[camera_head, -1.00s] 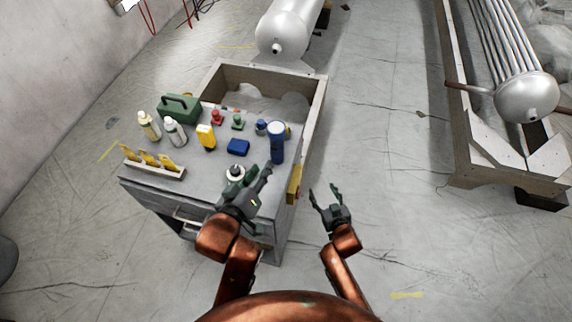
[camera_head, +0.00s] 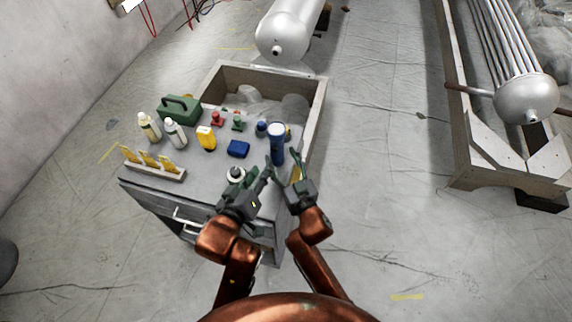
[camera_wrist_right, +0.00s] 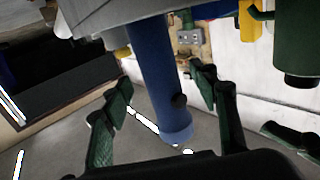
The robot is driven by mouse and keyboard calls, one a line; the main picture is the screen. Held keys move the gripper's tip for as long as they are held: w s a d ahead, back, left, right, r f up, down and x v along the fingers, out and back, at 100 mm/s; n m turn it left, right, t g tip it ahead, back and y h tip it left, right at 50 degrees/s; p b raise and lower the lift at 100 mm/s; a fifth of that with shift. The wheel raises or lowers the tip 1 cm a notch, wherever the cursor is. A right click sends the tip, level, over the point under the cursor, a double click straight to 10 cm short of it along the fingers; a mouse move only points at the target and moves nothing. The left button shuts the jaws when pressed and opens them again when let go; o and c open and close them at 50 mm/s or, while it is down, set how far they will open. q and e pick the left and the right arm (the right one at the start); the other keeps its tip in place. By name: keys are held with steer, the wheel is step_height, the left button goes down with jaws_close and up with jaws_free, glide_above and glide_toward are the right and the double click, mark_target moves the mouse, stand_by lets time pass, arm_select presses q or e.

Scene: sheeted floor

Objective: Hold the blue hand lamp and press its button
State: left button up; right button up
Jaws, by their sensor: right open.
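The blue hand lamp (camera_head: 277,145) stands upright near the right edge of the grey workbench top. In the right wrist view its blue body (camera_wrist_right: 152,75) lies between my spread fingers, and a dark button (camera_wrist_right: 179,100) shows on its side. My right gripper (camera_head: 284,160) is open at the lamp's near side. It also shows in the right wrist view (camera_wrist_right: 160,100), with no clear finger contact on the lamp. My left gripper (camera_head: 260,171) looks open and empty over the bench's front right, left of my right gripper and nearer than the lamp.
The floor right of the bench is clear.

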mark_target(280, 155)
steer(key=shift+x, duration=2.25)
steer(key=c, duration=1.4)
arm_select(q)
jaws_close()
